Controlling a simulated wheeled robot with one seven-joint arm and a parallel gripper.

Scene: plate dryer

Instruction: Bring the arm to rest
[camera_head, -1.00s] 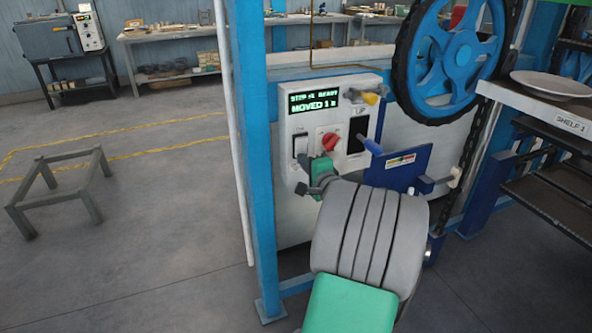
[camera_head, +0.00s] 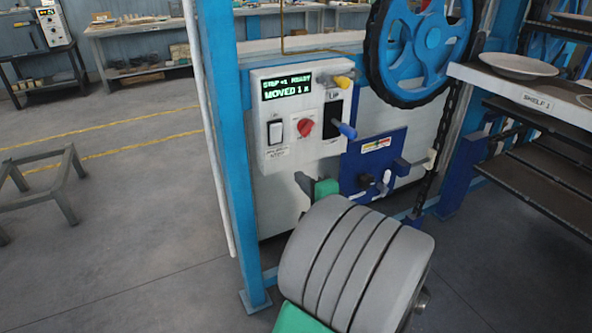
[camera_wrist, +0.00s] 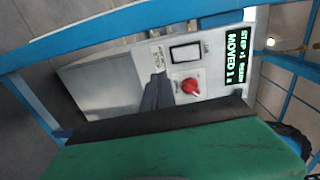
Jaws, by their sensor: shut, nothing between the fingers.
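My gripper (camera_head: 304,183) shows in the head view as a dark fingertip and a bit of green, mostly hidden behind my grey arm. It is in front of the lower part of the control panel (camera_head: 284,86), below the rocker switch (camera_head: 275,132) and red knob (camera_head: 305,128). In the wrist view my gripper's dark fingers (camera_wrist: 157,90) are together and empty. They appear in front of the panel beside the red knob (camera_wrist: 190,86), and I see no contact. The panel display (camera_head: 286,89) is lit green and reads "MOVED 1".
A large blue wheel (camera_head: 420,50) hangs above. A shelf (camera_head: 530,98) with white plates (camera_head: 520,66) is at right. The floor at left is open around a low frame (camera_head: 68,182).

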